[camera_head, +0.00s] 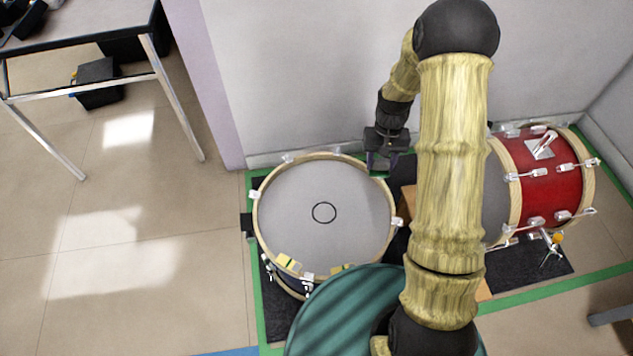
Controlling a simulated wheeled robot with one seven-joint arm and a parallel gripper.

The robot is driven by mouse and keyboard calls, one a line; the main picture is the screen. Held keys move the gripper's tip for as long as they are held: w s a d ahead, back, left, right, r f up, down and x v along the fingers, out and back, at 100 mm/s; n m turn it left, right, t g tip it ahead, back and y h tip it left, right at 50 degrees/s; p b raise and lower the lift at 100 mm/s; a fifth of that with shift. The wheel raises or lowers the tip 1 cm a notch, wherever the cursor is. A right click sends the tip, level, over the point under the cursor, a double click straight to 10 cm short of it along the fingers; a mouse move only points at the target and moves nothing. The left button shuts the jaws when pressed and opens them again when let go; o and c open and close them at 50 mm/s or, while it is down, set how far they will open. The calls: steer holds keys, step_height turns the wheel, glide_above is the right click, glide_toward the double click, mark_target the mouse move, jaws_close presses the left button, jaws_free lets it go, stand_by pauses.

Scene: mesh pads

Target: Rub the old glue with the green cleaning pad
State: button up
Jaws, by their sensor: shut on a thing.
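My gripper (381,162) points down at the back right rim of a large drum (310,235) with a grey head. It is shut on a small green piece (379,174), which looks like the green cleaning pad; little of it shows between the dark fingers. I cannot tell whether the pad touches the drum rim. No patch is clearly old glue from here. A thin dark ring (324,212) marks the middle of the drum head.
Small yellow blocks (288,262) sit at the drum's near rim. A red drum (545,180) lies on its side at the right. A green striped round surface (345,315) fills the near middle. A wall stands close behind the gripper; a table (85,45) stands at the left, with clear floor before it.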

steer(key=shift+w, duration=0.2)
steer(key=shift+s+a+f, duration=0.1)
steer(key=shift+a, duration=0.25)
steer(key=s+a+f+n+p, duration=0.1)
steer(key=s+a+f+n, duration=0.1)
steer(key=a+n, duration=0.2)
steer(key=s+a+f+n+p, duration=0.1)
steer(key=s+a+f+n, duration=0.1)
steer(key=a, duration=0.6)
steer(key=s+a+f+n+h, duration=0.1)
steer(key=s+a+f+n, duration=0.2)
steer(key=a+n, duration=0.2)
steer(key=shift+s+a+n+t+p, duration=0.3)
steer(key=shift+s+a+p, duration=0.1)
steer(key=shift+a, duration=0.15)
steer(key=shift+f, duration=0.1)
